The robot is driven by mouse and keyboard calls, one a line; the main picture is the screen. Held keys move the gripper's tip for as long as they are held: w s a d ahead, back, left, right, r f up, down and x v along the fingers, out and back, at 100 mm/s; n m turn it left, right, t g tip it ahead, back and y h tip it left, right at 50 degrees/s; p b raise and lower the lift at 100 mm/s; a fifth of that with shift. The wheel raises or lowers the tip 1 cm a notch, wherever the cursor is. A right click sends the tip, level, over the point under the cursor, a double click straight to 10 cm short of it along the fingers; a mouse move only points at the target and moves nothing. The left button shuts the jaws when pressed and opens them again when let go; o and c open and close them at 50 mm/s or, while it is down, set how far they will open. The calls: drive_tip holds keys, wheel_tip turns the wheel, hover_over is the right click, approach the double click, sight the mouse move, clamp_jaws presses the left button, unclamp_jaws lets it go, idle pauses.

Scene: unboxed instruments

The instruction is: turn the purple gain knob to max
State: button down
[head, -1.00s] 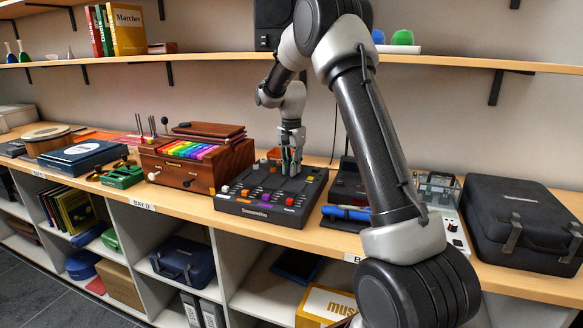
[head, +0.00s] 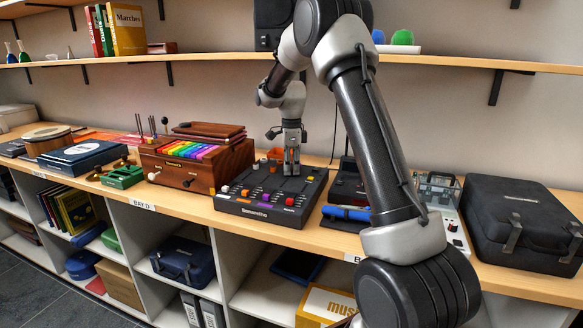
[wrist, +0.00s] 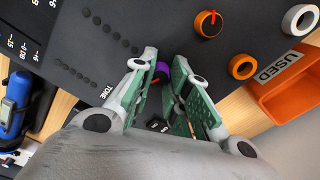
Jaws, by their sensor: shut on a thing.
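The purple gain knob (wrist: 163,68) shows between my fingertips in the wrist view, on the dark mixer panel (wrist: 120,15). The fingers partly cover it, and a small red mark shows at its lower edge. My gripper (wrist: 162,75) has its green-padded fingers shut on the knob, one on each side. In the head view my gripper (head: 291,172) points down at the back part of the mixer (head: 262,211), and the gripped knob cannot be made out there. I cannot tell how far the knob is turned.
An orange knob (wrist: 208,24) and a white knob (wrist: 299,19) are on the panel near my gripper. An orange tray (wrist: 284,104) marked USED lies beside it. A wooden box with coloured keys (head: 204,171) stands left of the mixer; a blue roll (head: 346,213) lies right.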

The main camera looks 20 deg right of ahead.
drive_tip(key=shift+m, duration=2.1)
drive_tip(key=c, duration=1.3)
unclamp_jaws()
drive_tip(key=shift+c, duration=0.2)
drive_tip(key=shift+r, duration=0.1)
wheel_tip(320, 180, up, 12)
